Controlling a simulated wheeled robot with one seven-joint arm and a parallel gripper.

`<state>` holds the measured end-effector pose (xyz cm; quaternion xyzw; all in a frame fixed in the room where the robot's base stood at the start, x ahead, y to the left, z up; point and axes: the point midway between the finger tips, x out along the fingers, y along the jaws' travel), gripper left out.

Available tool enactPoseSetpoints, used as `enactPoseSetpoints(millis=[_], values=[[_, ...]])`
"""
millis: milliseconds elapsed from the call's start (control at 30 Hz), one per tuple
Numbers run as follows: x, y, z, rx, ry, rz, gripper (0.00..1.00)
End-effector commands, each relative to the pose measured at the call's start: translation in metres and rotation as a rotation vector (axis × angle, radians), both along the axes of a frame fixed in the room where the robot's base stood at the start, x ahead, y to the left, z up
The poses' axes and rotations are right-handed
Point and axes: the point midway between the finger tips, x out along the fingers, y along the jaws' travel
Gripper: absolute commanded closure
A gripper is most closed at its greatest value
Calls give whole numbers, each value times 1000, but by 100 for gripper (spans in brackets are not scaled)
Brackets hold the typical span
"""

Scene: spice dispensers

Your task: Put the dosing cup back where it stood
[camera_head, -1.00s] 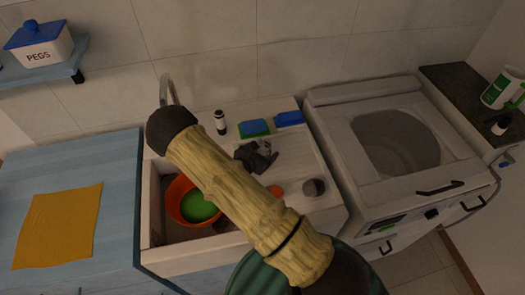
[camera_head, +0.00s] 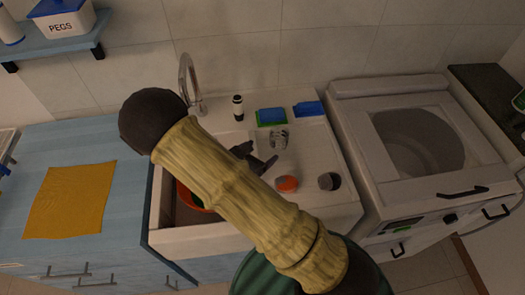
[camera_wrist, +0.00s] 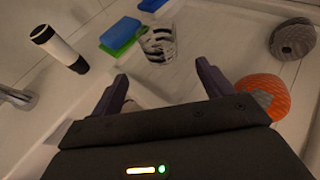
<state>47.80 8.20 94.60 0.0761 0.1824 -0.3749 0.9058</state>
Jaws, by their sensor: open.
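The dosing cup, as I take it, is a small clear cup (camera_head: 279,138) standing upright on the white drainboard beside the sink. In the wrist view the cup (camera_wrist: 158,42) shows dark, striped reflections and stands just beyond my fingertips. My gripper (camera_head: 262,157) is just in front of the cup, to its lower left in the head view. In the wrist view my gripper's two fingers (camera_wrist: 162,74) are spread wide, with nothing held between them. The cup looks apart from both fingers.
Behind the cup are a green-and-blue sponge (camera_head: 271,117), a blue sponge (camera_head: 308,109) and a black-and-white bottle (camera_head: 238,108). An orange round scrubber (camera_head: 287,184) and a grey round one (camera_head: 329,181) lie in front. An orange bowl (camera_head: 187,199) is in the sink, mostly behind my arm.

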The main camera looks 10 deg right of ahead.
Motion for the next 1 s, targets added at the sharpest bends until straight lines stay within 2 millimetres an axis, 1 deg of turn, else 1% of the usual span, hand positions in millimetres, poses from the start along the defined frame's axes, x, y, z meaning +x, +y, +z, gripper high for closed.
enactPoseSetpoints(millis=[367,467,533,667,700,800,900,1000], values=[[0,0,0,0,0,-1,21],[-2,-6,3,18,-2,-34,21],[-7,-17,8,52,-6,-101,21],[-29,-48,21,179,-19,-329,21],[-38,-58,25,232,-28,-418,21],[-63,-77,35,378,-53,-644,21],[-88,-87,46,536,-91,-865,21],[-108,-91,57,704,-142,-1075,21]])
